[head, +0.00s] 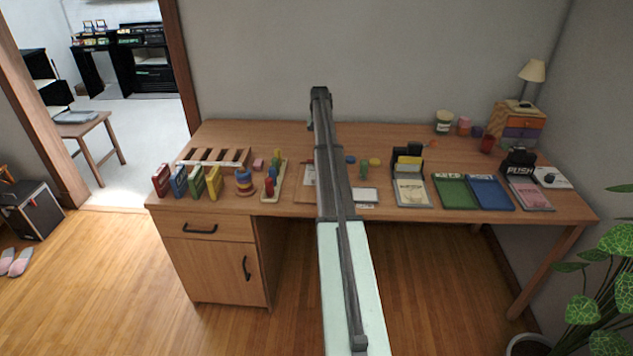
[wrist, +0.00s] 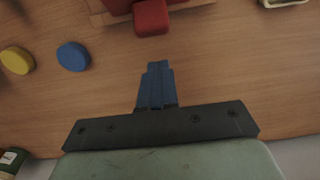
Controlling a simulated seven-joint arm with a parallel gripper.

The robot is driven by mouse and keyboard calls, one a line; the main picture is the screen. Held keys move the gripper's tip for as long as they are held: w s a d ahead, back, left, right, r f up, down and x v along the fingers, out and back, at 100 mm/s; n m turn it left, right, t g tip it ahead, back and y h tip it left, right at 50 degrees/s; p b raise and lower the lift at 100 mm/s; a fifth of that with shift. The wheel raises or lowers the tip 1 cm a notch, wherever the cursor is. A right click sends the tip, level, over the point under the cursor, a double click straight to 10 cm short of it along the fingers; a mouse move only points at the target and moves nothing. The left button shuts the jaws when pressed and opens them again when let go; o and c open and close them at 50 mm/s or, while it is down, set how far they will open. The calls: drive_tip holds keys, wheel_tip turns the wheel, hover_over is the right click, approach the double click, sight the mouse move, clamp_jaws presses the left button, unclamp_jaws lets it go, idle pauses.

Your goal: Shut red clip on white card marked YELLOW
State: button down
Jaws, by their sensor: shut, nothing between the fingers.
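My gripper (wrist: 157,78) is shut and empty above the table, its dark blue fingers together in the wrist view. In the head view my arm hides the fingers and much of the board (head: 307,196). A white card (head: 366,195) lies right of my arm; I cannot read any word YELLOW.
A blue disc (wrist: 73,56) and a yellow disc (wrist: 17,60) lie to the left in the wrist view. Several upright coloured blocks (head: 196,182) stand left. The back of the table is mostly clear.

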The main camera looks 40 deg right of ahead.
drive_tip(key=shift+f, duration=1)
drive_tip(key=shift+s+a+r, duration=0.25)
drive_tip(key=shift+s+a, duration=0.35)
drive_tip(key=shift+s+a+r, duration=0.2)
drive_tip(key=shift+s+a, duration=0.35)
drive_tip(key=shift+a, duration=0.05)
idle(0.8)
drive_tip(key=shift+r, duration=0.5)
drive_tip(key=shift+r, duration=0.1)
drive_tip(key=shift+r, duration=2.9)
